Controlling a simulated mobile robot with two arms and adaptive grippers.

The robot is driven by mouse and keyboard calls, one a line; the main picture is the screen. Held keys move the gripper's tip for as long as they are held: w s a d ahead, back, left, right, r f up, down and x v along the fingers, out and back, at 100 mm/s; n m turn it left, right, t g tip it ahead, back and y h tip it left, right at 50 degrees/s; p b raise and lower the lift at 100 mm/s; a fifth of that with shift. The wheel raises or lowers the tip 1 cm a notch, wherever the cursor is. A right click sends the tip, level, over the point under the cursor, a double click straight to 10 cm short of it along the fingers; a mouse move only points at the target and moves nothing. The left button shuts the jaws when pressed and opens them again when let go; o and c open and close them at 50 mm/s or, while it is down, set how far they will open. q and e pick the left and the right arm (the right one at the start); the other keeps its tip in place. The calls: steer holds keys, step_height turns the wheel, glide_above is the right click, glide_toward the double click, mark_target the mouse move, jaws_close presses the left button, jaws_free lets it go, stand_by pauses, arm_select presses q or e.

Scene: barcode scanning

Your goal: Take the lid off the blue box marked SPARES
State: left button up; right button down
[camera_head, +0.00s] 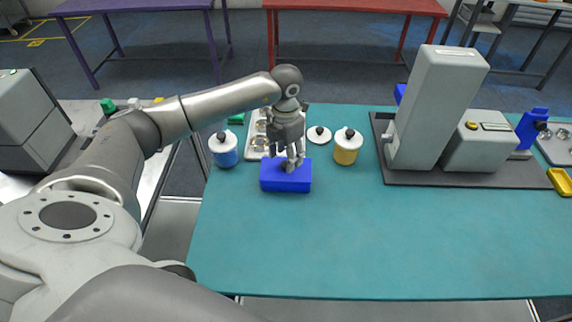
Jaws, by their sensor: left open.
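A blue box (285,184) sits on the teal table, left of its middle. No SPARES marking can be read on it from here. My left gripper (291,168) points down at the top of the box, with its fingers apart. The fingers hide part of the box top, and I cannot tell whether they touch the lid. My right gripper is not in view.
A blue-bodied jar (224,152) and a yellow jar (346,150) stand on either side behind the box. A metal tray (256,148) and a white round lid (319,134) lie behind it. A large grey machine (432,110) stands at right. The table front is clear.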

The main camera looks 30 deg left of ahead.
mark_target(273, 170)
arm_select(q)
step_height(273, 170, down, 2)
steer(key=shift+d+p, duration=0.1)
steer(key=shift+p, duration=0.4)
steer(key=shift+f, duration=0.55)
steer(key=c, duration=1.1)
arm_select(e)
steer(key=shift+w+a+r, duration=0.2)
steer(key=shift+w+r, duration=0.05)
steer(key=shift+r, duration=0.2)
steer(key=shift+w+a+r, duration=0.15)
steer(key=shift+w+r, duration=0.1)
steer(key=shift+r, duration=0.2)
